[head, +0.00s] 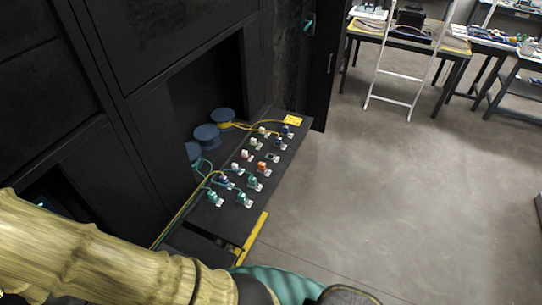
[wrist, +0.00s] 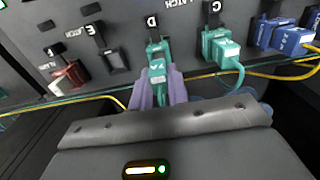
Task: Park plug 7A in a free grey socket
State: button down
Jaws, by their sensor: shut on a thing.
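In the wrist view my gripper (wrist: 158,92) has purple fingers shut on a teal plug (wrist: 157,72) with a small label that looks like 7A, seen upside down. The plug is in line with the latch marked D, and its front end reaches the socket there; I cannot tell how deep it sits. To its left, the socket at latch E (wrist: 115,58) looks empty. To its right, another teal plug (wrist: 222,48) sits at latch C. My gripper is not visible in the head view.
A red plug (wrist: 70,76) sits at latch F and a blue plug (wrist: 290,38) at the far right. Green and yellow cables run close behind the fingers. In the head view the dark panel (head: 285,165) carries several plugs, with blue spools (head: 207,135) beside it and open floor to the right.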

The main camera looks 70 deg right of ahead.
jog(key=shift+r+p, duration=1.2)
jog(key=shift+r, duration=0.5)
